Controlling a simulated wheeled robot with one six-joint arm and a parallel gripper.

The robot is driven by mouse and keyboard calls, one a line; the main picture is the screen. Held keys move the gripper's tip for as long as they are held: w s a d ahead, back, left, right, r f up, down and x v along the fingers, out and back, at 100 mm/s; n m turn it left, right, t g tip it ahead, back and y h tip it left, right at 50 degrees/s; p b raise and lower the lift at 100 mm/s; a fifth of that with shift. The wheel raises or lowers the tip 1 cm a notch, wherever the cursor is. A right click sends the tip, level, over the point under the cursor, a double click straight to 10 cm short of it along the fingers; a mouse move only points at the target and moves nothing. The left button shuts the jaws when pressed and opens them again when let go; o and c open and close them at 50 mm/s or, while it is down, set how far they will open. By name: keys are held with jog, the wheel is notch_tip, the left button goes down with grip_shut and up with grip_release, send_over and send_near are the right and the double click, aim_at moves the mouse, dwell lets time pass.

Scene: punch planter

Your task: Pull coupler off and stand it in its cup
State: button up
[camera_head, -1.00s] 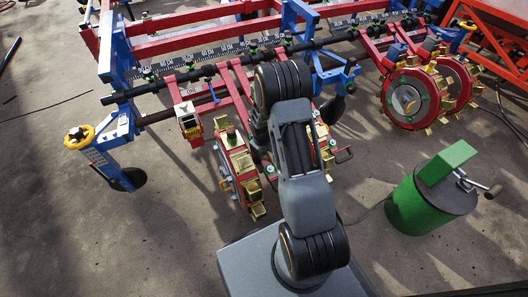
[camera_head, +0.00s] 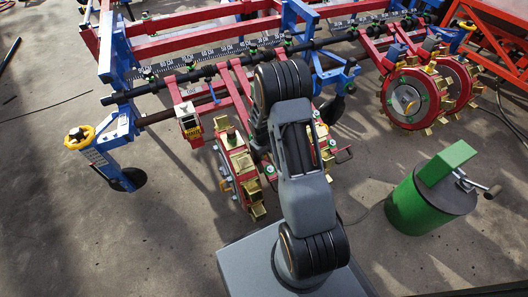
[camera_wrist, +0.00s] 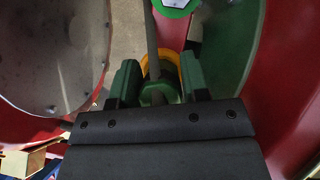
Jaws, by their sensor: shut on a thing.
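In the wrist view my gripper (camera_wrist: 158,88) has its two green-padded fingers on either side of a green coupler (camera_wrist: 158,92) and is shut on it. A yellow-orange ring (camera_wrist: 160,60) shows just behind the coupler, and a thin grey rod or hose (camera_wrist: 151,38) runs up from it. Whether the coupler is still joined to what lies behind it cannot be told. In the head view my arm hides the gripper and the coupler. I cannot make out the cup in either view.
In the wrist view a grey metal disc (camera_wrist: 55,50) stands close at left, with a red wheel part (camera_wrist: 290,110) at right. In the head view the red punch wheel (camera_head: 238,165) is beside my arm. A green canister with a crank (camera_head: 425,205) stands at right on open concrete.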

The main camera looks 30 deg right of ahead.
jog(key=shift+s+r+p, duration=0.25)
jog(key=shift+r+p, duration=0.35)
jog(key=shift+r, duration=0.15)
jog(key=shift+s+r+p, duration=0.3)
jog(key=shift+r+p, duration=0.3)
jog(key=shift+r, duration=0.2)
jog(key=shift+s+r+p, duration=0.25)
jog(key=shift+r+p, duration=0.35)
jog(key=shift+r, duration=0.15)
jog(key=shift+r, duration=0.1)
jog(key=shift+c, duration=0.4)
jog(key=r+p, duration=0.1)
jog(key=s+r+p, duration=0.1)
jog(key=r+p, duration=0.1)
jog(key=shift+s+r, duration=0.25)
jog(key=w+a+r+m+p, duration=0.1)
jog(key=a+r+m, duration=0.2)
jog(key=a+r, duration=0.8)
notch_tip(320, 180, up, 19)
jog(key=s+p, duration=0.1)
jog(key=p, duration=2.6)
jog(key=shift+s+d+p, duration=0.3)
jog(key=shift+d, duration=0.15)
